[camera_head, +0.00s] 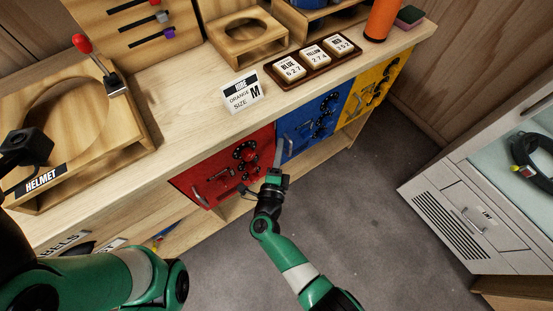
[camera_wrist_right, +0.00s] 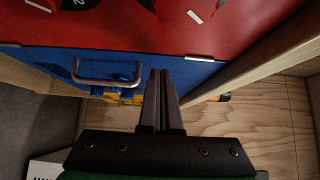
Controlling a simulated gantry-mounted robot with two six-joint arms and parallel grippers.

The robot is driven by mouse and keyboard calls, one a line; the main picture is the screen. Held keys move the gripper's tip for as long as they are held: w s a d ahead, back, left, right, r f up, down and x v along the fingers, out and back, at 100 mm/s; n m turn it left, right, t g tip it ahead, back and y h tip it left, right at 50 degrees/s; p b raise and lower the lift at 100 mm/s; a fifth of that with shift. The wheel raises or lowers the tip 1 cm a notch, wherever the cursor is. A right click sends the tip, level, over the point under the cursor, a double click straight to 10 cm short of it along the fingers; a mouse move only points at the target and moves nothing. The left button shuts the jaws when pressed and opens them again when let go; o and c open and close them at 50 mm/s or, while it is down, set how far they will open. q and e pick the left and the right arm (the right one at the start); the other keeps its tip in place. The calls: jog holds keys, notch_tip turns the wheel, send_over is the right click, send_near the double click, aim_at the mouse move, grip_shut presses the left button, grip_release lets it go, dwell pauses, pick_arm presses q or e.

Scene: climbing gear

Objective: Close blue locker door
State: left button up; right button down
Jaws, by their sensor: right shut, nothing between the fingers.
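The blue locker door (camera_head: 310,126) is the middle one of three in the bench front, with a grey handle and black dial-like parts. In the right wrist view the blue door (camera_wrist_right: 50,57) and its metal handle (camera_wrist_right: 108,72) show beyond my fingers. My right gripper (camera_head: 280,150) is at the left edge of the blue door, beside the red door. Its fingers (camera_wrist_right: 160,73) are together and empty, close to the blue panel; I cannot tell whether they touch it. The door's exact angle is unclear.
The red door (camera_head: 225,168) is left of the blue one, and the yellow door (camera_head: 375,82) right. A wooden shelf edge runs below. Above, the benchtop (camera_head: 195,115) holds a size card (camera_head: 241,92) and a tag tray (camera_head: 312,62). The floor (camera_head: 365,215) in front is clear.

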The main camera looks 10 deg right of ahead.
jog(key=shift+w, duration=0.4)
pick_arm(q)
jog(key=shift+s+a+f+y, duration=0.15)
jog(key=shift+a+f+y, duration=0.15)
pick_arm(e)
jog(key=shift+a, duration=0.1)
pick_arm(q)
jog(key=shift+r, duration=0.1)
pick_arm(e)
jog(key=shift+r, duration=0.1)
pick_arm(q)
notch_tip(320, 180, up, 5)
jog(key=p, duration=0.5)
pick_arm(e)
jog(key=v, duration=1.1)
jog(key=shift+s, duration=0.3)
pick_arm(q)
jog(key=shift+r, duration=0.1)
pick_arm(e)
jog(key=shift+w, duration=0.1)
